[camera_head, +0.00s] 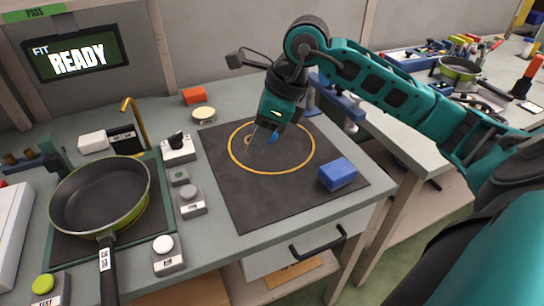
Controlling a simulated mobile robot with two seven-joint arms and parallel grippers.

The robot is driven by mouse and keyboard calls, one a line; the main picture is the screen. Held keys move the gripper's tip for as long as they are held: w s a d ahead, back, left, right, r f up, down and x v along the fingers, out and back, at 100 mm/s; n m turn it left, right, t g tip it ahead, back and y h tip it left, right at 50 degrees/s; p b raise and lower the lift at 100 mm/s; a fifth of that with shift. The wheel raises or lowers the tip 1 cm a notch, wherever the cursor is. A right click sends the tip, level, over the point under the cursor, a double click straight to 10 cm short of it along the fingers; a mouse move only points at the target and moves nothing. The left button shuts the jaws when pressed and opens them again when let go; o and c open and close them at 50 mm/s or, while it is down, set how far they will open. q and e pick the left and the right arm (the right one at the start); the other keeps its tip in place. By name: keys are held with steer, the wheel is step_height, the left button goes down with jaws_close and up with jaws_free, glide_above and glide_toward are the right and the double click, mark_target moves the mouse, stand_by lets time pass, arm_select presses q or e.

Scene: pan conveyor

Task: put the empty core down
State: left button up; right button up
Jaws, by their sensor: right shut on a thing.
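My right gripper (258,142) reaches down from the upper right over the dark mat (240,205), inside the orange ring marked on it. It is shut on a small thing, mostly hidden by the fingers. A bit of tan and a bit of blue show beside the fingertips; I take this to be the core (249,140), but its shape is unclear. I cannot tell whether it touches the mat. My left gripper is not in view.
A blue block (337,174) lies at the mat's right edge. A frying pan (100,196) sits on the left, with button boxes (191,200) between it and the mat. The mat's front is clear.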

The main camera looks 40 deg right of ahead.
mark_target(255, 186)
step_height(255, 186, down, 10)
steer(key=shift+f+b, duration=0.1)
steer(key=shift+b, duration=0.4)
steer(key=shift+f+b, duration=0.2)
steer(key=shift+b, duration=0.1)
steer(key=o, duration=0.8)
steer(key=shift+r, duration=0.1)
steer(key=shift+o, duration=0.2)
steer(key=shift+r+p, duration=0.25)
steer(key=shift+p, duration=0.1)
steer(key=v, duration=1.2)
steer(key=shift+p, duration=0.35)
steer(key=shift+s, duration=0.1)
